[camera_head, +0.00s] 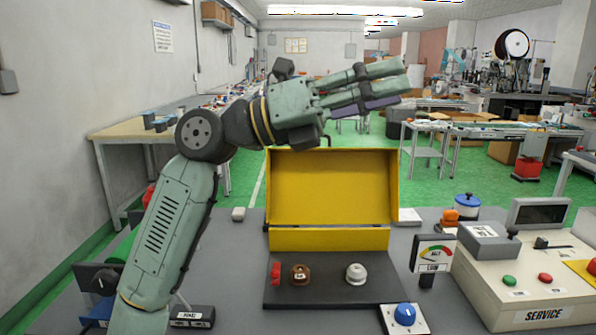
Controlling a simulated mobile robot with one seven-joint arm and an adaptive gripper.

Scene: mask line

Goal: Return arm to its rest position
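My arm, pale green with dark joints, rises from the lower left and bends to the right over the table. My gripper (404,82) is held high in the air, pointing right, above the yellow open-lidded box (330,239). Its fingers are seen from the side and lie near each other; a purple pad shows along the lower one. I see nothing clearly held between them, and their opening cannot be judged from this angle. The gripper touches nothing on the table.
On the grey table are a dark plate (330,293) with a brown knob (300,274) and a white knob (356,273), a blue button (404,313), a gauge (434,253) and a service console (520,290). A wall stands at left. Air above the table is mostly free.

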